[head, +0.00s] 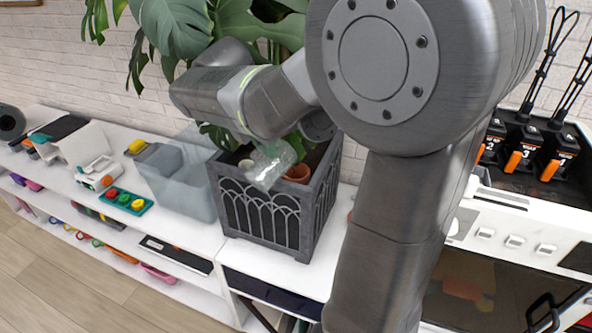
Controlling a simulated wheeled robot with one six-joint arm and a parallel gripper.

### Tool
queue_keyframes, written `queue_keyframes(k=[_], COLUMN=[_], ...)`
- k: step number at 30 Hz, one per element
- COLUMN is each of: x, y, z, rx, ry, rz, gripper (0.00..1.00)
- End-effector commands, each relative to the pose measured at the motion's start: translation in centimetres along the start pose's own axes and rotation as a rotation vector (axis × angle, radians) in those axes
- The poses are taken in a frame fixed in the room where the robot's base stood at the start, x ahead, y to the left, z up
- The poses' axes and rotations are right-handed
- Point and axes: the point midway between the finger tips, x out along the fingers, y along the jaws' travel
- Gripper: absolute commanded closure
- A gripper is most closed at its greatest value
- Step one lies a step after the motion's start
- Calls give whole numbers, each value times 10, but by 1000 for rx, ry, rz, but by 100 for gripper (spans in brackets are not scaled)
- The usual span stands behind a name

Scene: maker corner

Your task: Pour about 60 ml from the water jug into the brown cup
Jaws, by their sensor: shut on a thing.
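A clear, see-through vessel (270,164), which looks like the water jug, is tilted in front of the dark planter's upper edge. My gripper (294,143) is small and mostly hidden at the end of my arm, beside the vessel, and is shut on it. A small reddish-brown round thing (298,173) shows just right of the vessel at the planter; I cannot tell whether it is the brown cup. Another brownish edge (350,215) is mostly hidden behind my arm. The water level and any stream cannot be made out.
The dark planter (262,222) with a large leafy plant (175,28) stands on the white shelf (190,235). A translucent bin (178,185) is left of it. My arm covers much of the middle right.

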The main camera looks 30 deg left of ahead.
Motion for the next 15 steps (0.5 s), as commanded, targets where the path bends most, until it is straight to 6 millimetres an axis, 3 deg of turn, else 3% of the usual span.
queue_keyframes(k=[3,7,10,15], x=[1,18,8,5], y=[0,0,1,0], z=[-1,-25,-29,-29], rx=[-1,-13,-9,-2], ry=[-3,-143,-259,-305], rz=[0,3,3,0], gripper=[100,100,100,100])
